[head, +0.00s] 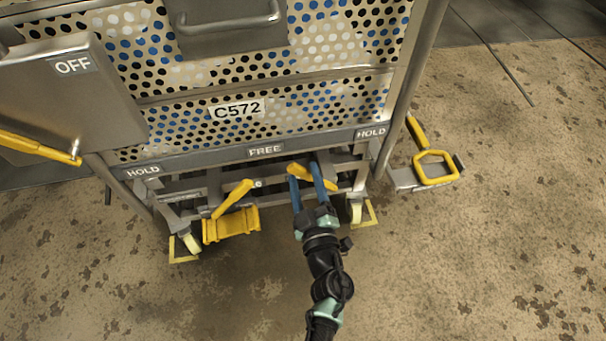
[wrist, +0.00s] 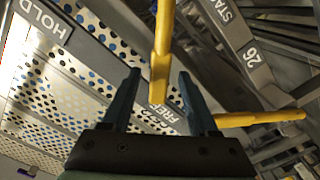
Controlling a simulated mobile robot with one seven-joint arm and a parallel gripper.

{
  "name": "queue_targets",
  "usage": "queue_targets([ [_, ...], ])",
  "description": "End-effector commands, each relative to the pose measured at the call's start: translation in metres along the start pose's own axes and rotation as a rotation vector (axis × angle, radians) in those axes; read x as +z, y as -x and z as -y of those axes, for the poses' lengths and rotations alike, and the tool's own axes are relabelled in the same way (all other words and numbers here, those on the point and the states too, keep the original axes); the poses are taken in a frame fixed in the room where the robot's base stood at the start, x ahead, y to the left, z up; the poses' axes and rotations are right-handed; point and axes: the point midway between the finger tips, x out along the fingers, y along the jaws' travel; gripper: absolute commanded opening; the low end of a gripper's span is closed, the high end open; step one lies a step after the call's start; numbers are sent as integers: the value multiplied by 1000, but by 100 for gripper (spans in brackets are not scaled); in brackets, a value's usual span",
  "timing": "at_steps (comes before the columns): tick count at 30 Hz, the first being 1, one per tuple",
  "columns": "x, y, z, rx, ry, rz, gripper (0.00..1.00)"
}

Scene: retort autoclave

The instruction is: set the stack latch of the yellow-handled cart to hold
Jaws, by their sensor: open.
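The cart (head: 235,90) has a perforated body marked C572. Its lower rail (head: 215,158) reads HOLD at each end and FREE in the middle. Under the rail are two yellow levers, a left one (head: 233,197) and a right one (head: 325,183). My gripper (head: 308,172) is open, its blue fingers reaching under the rail at the right lever. In the wrist view my gripper (wrist: 159,76) has a yellow lever (wrist: 163,40) between its fingers, with gaps visible; contact is unclear. A plate starting "STA" (wrist: 222,12) is partly cut off. Which lever is the stack latch is unclear.
A grey box marked OFF (head: 75,100) with a yellow bar (head: 38,147) stands at left. A yellow pedal-like piece (head: 231,226) sits low under the cart. A yellow loop handle (head: 436,180) is right of the cart.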

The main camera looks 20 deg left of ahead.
Motion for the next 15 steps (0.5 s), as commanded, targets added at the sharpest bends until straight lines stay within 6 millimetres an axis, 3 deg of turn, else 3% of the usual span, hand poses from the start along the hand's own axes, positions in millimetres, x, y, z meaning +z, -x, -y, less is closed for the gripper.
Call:
queue_targets([
  [6,1,-18,0,1,1,1,60],
  [15,0,-20,-1,1,1,1,60],
])
